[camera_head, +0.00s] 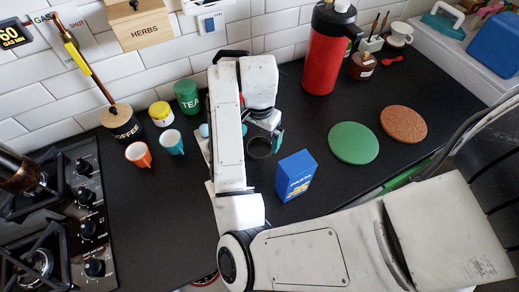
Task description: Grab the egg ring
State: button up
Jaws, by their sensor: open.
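A dark round ring-like thing (259,148), which looks like the egg ring, lies on the black worktop just left of the blue pasta box. My gripper (265,137) points down right at its far side, with a teal fingertip (278,141) showing on the right. The jaws are open. My forearm hides the worktop left of the ring and part of the gripper, so I cannot tell whether a finger touches the ring.
The blue pasta box (296,175) stands close in front. An orange cup (138,154), a blue cup (172,142) and a tea tin (187,97) stand left. A red flask (326,50) is behind. A green mat (353,143) and cork mat (403,124) lie right.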

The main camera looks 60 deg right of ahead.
aim_at(259, 152)
jog(key=shift+w+d+f+p, duration=0.15)
jog(key=shift+f+p, duration=0.15)
jog(key=shift+f, duration=2.35)
jog(key=shift+c, duration=0.5)
jog(key=c, duration=1)
